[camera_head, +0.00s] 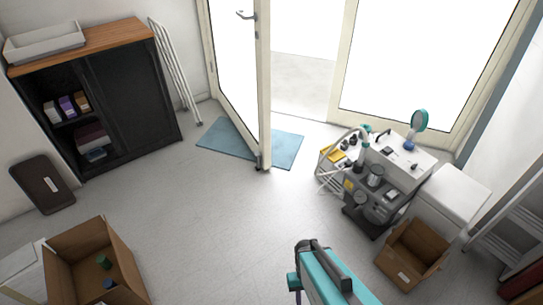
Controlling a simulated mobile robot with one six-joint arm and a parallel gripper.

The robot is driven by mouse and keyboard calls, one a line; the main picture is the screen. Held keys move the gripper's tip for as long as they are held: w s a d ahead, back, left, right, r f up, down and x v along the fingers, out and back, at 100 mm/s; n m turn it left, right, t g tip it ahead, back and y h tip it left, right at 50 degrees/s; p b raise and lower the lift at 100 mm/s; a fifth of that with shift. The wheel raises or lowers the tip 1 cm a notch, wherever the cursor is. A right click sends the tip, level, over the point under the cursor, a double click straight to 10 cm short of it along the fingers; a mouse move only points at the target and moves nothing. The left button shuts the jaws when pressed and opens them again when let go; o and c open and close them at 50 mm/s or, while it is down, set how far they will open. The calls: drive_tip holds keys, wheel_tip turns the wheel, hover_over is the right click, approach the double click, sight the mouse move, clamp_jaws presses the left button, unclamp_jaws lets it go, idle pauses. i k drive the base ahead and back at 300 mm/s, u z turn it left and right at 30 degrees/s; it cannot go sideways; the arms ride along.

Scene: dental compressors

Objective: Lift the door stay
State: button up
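The glass door (237,75) stands open, with a pale cream frame, swung into the room. A small dark fitting at the foot of its free edge, which looks like the door stay (259,162), sits close to the floor beside the blue mat. It is too small to tell whether it is down on the floor or raised. My teal and dark arm shows at the bottom centre, well short of the door. My gripper's fingers are not in view.
A blue mat (286,150) lies under the door. Compressor equipment (378,190) on a cart and an open carton (413,254) stand at the right. A black cabinet (135,95) and another carton (75,250) are at the left. The middle floor is clear.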

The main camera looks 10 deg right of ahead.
sight(256, 153)
drive_tip(key=k, duration=0.7)
drive_tip(key=u, duration=0.2)
drive_tip(key=i, duration=1.2)
drive_tip(key=u, duration=0.4)
drive_tip(key=i, duration=0.6)
drive_tip(key=u, duration=0.25)
